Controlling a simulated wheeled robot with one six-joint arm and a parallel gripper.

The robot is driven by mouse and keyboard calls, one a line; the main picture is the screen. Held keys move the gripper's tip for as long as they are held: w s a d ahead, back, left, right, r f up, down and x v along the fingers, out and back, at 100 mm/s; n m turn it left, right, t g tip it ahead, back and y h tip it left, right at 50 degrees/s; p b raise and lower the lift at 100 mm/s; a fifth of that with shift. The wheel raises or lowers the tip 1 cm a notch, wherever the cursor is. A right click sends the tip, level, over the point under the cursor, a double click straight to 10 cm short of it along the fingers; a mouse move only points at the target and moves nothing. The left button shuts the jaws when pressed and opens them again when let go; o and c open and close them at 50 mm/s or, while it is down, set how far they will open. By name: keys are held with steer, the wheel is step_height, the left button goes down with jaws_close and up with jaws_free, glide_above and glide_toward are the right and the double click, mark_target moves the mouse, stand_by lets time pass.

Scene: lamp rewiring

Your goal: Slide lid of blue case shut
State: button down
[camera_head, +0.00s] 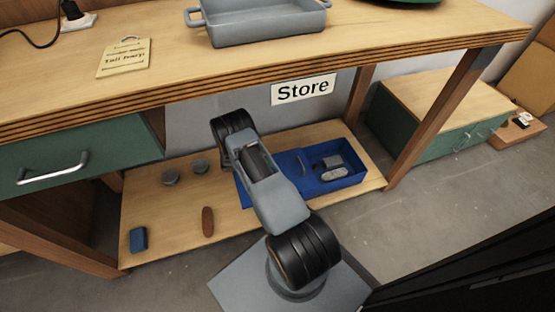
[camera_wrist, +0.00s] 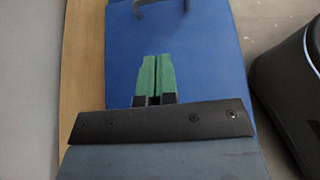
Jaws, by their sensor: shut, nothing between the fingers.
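The blue case (camera_head: 347,182) lies on the lower shelf under the bench. Its blue lid (camera_head: 291,164) covers the left part, and the right part is open, with grey items (camera_head: 332,168) inside. In the wrist view the flat blue lid (camera_wrist: 205,50) fills the middle, with a dark handle (camera_wrist: 160,5) at the top edge. My gripper (camera_wrist: 156,58) has green fingertips pressed together and empty, over the blue surface short of the handle. I cannot tell whether the tips touch it.
The lower shelf (camera_head: 180,215) also holds two grey round pieces (camera_head: 185,172), a brown oval piece (camera_head: 208,221) and a small blue block (camera_head: 138,239). The bench top (camera_head: 160,80) overhangs the shelf. A wooden leg (camera_head: 440,115) stands right of the case.

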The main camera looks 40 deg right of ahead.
mark_target(294, 169)
steer(key=b+x, duration=0.1)
steer(key=x, duration=0.3)
steer(key=b+x, duration=0.1)
steer(key=x, duration=0.3)
steer(key=b+x, duration=0.2)
steer(key=x, duration=0.2)
steer(key=shift+s+d+r, duration=0.15)
steer(key=shift+d+r, duration=0.05)
steer(key=shift+r, duration=0.15)
steer(key=shift+s+d, duration=0.2)
steer(key=shift+d, duration=0.35)
